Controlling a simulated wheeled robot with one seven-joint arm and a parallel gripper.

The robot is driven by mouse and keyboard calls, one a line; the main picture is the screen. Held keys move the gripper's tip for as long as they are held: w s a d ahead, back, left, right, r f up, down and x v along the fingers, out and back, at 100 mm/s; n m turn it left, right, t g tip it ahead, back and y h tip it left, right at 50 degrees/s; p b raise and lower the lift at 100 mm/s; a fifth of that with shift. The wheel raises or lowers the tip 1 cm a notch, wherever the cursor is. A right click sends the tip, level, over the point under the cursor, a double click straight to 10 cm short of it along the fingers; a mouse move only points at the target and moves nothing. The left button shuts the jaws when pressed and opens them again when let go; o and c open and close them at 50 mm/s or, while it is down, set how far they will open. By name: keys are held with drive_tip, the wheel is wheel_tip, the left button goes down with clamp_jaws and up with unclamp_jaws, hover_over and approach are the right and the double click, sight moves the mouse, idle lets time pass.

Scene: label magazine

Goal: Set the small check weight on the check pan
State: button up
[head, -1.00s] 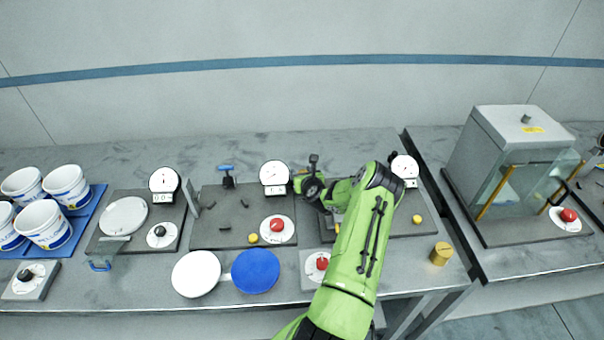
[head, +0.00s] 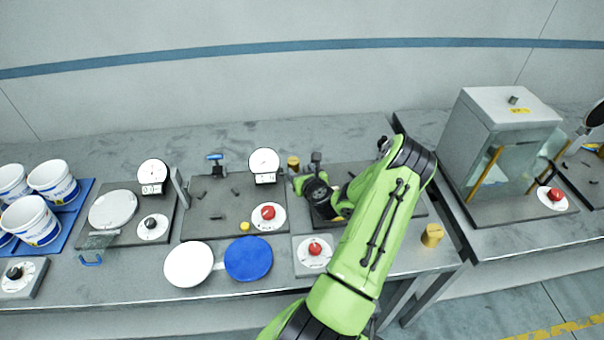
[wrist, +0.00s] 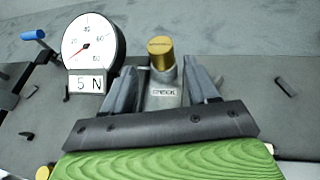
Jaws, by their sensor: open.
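A small brass-coloured cylinder (wrist: 161,52), which looks like the small check weight, stands on a grey labelled stand (wrist: 163,96) in the wrist view. It also shows in the head view (head: 293,162), just behind my gripper (head: 312,186). In the wrist view my gripper (wrist: 161,75) is open, its fingers either side of the stand and the cylinder near the tips; I cannot tell whether they touch. A larger brass cylinder (head: 432,235) stands at the bench's right front. A white pan (head: 113,209) lies at the left; I cannot tell which disc is the check pan.
A dial gauge (wrist: 90,45) stands left of my gripper. White (head: 188,264) and blue (head: 249,258) discs lie at the front edge. Red knobs (head: 268,213) sit on the bench. White buckets (head: 52,182) stand far left, a glass-fronted cabinet (head: 508,125) right.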

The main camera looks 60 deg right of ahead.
drive_tip(key=w+a+r+n+g+y, duration=0.1)
drive_tip(key=w+a+r+n+y, duration=0.25)
drive_tip(key=a+n, duration=0.45)
drive_tip(key=w+a+r+n+y, duration=0.25)
drive_tip(key=a+r+n, duration=0.25)
drive_tip(key=a+n, duration=0.25)
drive_tip(key=w+a+r+n+g+y, duration=0.1)
drive_tip(key=w+a+r+n+y, duration=0.2)
drive_tip(key=a+n, duration=0.45)
drive_tip(key=s+a+r+n+g+h, duration=0.1)
drive_tip(key=s+a+r+n, duration=0.4)
drive_tip(key=a+n, duration=0.15)
drive_tip(key=s+a+r+n+g, duration=0.1)
drive_tip(key=s+a+r+n, duration=0.45)
drive_tip(key=a, duration=0.25)
drive_tip(key=s+a+r+n+g+b, duration=0.1)
drive_tip(key=s+a+n, duration=0.3)
drive_tip(key=s+n, duration=0.4)
drive_tip(key=shift+s+r, duration=0.15)
drive_tip(key=shift+s, duration=2.4)
